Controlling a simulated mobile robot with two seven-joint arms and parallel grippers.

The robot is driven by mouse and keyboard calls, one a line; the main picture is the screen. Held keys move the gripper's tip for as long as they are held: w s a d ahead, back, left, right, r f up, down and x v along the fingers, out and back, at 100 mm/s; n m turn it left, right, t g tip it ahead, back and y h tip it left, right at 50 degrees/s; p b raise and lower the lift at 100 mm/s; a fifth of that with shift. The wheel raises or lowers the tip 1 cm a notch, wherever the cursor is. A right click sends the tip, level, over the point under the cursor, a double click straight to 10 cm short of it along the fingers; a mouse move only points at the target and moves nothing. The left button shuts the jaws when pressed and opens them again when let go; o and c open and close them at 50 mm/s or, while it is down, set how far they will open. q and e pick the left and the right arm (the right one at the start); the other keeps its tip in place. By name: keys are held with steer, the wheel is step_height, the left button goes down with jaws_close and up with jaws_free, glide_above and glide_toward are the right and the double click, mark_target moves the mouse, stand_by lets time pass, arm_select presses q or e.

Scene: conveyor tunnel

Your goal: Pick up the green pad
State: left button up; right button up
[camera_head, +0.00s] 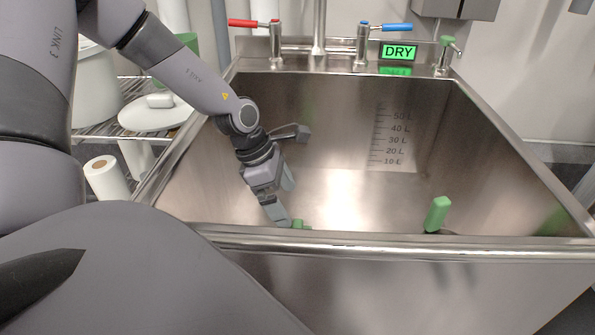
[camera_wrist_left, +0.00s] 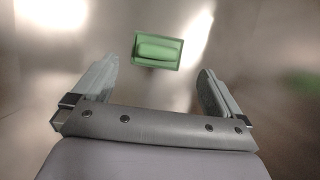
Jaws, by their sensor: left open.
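The green pad (camera_wrist_left: 158,50) lies on the metal floor of the sink in the left wrist view. It is a small rectangle with a raised, rounded block on top. In the head view only a bit of the green pad (camera_head: 299,224) shows low in the sink, beside my fingers and partly behind the front rim. My left gripper (camera_head: 284,203) reaches down into the sink. In the left wrist view the left gripper (camera_wrist_left: 159,75) is open and empty, with the pad ahead of and between its fingertips, seemingly apart from them. My right gripper is not in view.
The steel sink (camera_head: 415,241) has a raised front rim. A green handle (camera_head: 437,213) stands up at its front right. Red (camera_head: 250,23) and blue (camera_head: 392,27) tap levers and a "DRY" display (camera_head: 398,52) are at the back. A paper roll (camera_head: 106,178) stands at left.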

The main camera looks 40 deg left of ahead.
arm_select(q)
steer(key=shift+w+d+f+b, duration=0.1)
steer(key=shift+f+b, duration=0.4)
steer(key=shift+f, duration=0.45)
steer(key=shift+w+d+f+b, duration=0.15)
steer(key=shift+f+b, duration=0.35)
steer(key=shift+f, duration=0.45)
steer(key=shift+w+d+f+b, duration=0.1)
steer(key=shift+f+b, duration=0.4)
steer(key=shift+f, duration=0.45)
steer(key=b+x, duration=0.1)
steer(key=x, duration=0.2)
steer(key=shift+f+b, duration=0.2)
steer(key=shift+b, duration=0.1)
steer(key=shift+w+d+f, duration=0.15)
steer(key=shift+d+f, duration=0.1)
steer(key=shift+f, duration=0.2)
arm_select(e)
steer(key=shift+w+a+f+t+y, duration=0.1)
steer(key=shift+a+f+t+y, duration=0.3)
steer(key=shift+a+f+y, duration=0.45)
arm_select(q)
steer(key=shift+c, duration=0.3)
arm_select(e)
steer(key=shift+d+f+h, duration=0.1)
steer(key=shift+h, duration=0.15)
arm_select(q)
steer(key=c, duration=0.9)
